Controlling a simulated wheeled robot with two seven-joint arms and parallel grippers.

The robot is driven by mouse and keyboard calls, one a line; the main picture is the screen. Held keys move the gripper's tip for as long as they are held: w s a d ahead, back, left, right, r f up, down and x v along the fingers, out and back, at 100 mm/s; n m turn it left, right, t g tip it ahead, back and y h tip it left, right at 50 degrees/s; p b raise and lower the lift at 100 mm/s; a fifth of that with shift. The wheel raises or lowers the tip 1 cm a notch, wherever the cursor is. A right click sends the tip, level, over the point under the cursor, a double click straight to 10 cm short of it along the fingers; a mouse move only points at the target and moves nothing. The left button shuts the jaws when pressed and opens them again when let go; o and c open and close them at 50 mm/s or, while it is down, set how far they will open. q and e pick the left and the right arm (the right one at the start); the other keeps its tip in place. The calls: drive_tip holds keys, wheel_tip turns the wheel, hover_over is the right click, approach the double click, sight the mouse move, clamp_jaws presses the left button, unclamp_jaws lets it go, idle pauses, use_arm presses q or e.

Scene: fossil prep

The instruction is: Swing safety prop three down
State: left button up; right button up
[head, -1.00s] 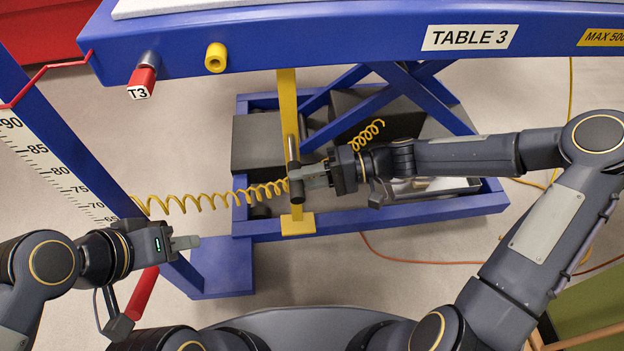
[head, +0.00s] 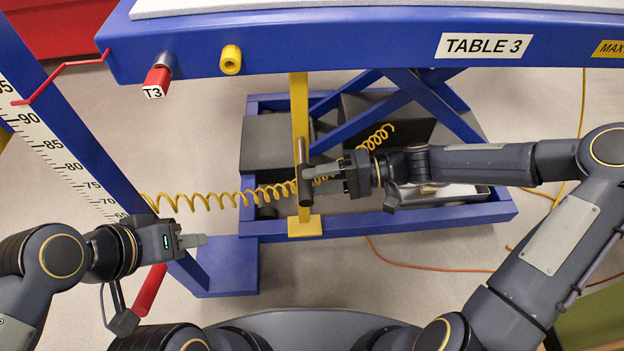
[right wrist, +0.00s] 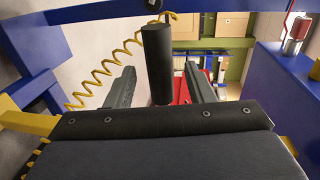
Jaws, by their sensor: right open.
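Safety prop three appears as a yellow upright bar (head: 299,105) under the blue table marked TABLE 3 (head: 380,45). Its yellow foot (head: 304,226) is at the blue base frame's front rail. My right gripper (head: 316,179) is open at the handle; in the right wrist view, the handle (right wrist: 157,60) stands between the spread fingers (right wrist: 160,88), with gaps on both sides. My left gripper (head: 204,240) is apart from the prop, beside the scale post; its finger gap is hidden.
A coiled yellow hose (head: 215,197) runs behind the prop. A red T3 knob (head: 157,80) and a yellow knob (head: 230,60) stick out of the table edge. A blue post with a height scale (head: 55,150) stands left. An orange cable (head: 420,266) lies on the floor.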

drive_tip(key=d+r+p, duration=0.1)
drive_tip(key=d, duration=0.5)
drive_tip(key=shift+w, duration=0.25)
drive_tip(key=shift+s, duration=0.1)
drive_tip(key=s+d+r+m+t+h, duration=0.1)
drive_tip(key=s+d+r+t+h, duration=0.4)
drive_tip(key=s, duration=0.4)
drive_tip(key=s+d+r+m+t+h, duration=0.2)
drive_tip(key=s+d+r+h, duration=0.1)
drive_tip(key=s+d+h, duration=0.45)
wheel_tip(320, 180, up, 28)
drive_tip(key=p, duration=2.8)
drive_tip(key=shift+s+d+f, duration=0.15)
drive_tip(key=shift+s+f, duration=0.1)
drive_tip(key=shift+s, duration=0.1)
